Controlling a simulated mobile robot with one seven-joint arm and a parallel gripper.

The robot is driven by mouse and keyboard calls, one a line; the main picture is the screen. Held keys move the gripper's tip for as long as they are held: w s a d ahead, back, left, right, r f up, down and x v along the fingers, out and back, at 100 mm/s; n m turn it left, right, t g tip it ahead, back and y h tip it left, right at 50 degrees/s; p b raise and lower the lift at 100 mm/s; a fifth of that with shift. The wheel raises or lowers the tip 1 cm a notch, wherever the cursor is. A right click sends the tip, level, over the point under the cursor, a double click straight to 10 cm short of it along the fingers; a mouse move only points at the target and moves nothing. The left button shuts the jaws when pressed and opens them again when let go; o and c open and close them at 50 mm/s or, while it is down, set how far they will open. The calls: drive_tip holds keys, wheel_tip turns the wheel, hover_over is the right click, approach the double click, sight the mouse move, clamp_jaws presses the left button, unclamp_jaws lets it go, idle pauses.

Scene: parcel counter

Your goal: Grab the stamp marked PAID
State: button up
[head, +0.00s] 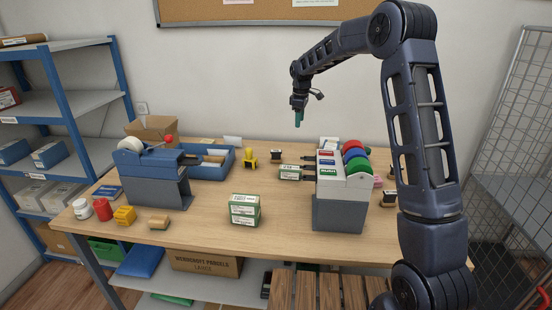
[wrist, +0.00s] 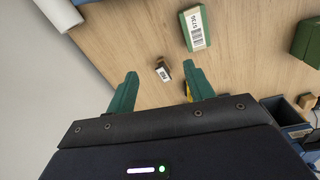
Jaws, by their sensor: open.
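I cannot read PAID on any stamp. A small dark stamp-like block (head: 276,155) with a pale label stands toward the back of the table. What looks like the same block (wrist: 162,71) shows between my fingertips in the wrist view, some way beyond them. A yellow stamp-like piece (head: 250,157) stands left of it, mostly hidden by a finger in the wrist view. Another dark stamp-like block (head: 388,198) stands at the table's right. My gripper (head: 298,118) is open and empty, above the back of the table; its green fingers (wrist: 161,90) are wide apart.
A small green box (head: 290,172) lies near the dark block and shows a barcode label (wrist: 197,28). A grey dispenser with coloured rolls (head: 340,208) stands right of it. A blue tray (head: 222,166) and blue tape machine (head: 155,178) stand left. The front middle holds green-white boxes (head: 245,210).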

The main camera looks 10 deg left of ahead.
sight(276, 159)
drive_tip(key=w+a+f+n, duration=0.1)
drive_tip(key=a+f, duration=0.2)
drive_tip(key=f, duration=0.1)
drive_tip(key=w+a+f+n, duration=0.1)
drive_tip(key=w+a+f, duration=0.1)
drive_tip(key=a+f, duration=0.2)
drive_tip(key=w+a+f+n, duration=0.1)
drive_tip(key=w+a+f, duration=0.1)
drive_tip(key=a+f, duration=0.1)
drive_tip(key=shift+a+f+g, duration=0.3)
drive_tip(key=shift+f+g, duration=0.1)
drive_tip(key=shift+f, duration=0.05)
drive_tip(key=shift+n, duration=0.3)
drive_tip(key=shift+a+f, duration=0.15)
drive_tip(key=shift+f, duration=5.35)
drive_tip(key=shift+c, duration=0.4)
drive_tip(key=c, duration=1)
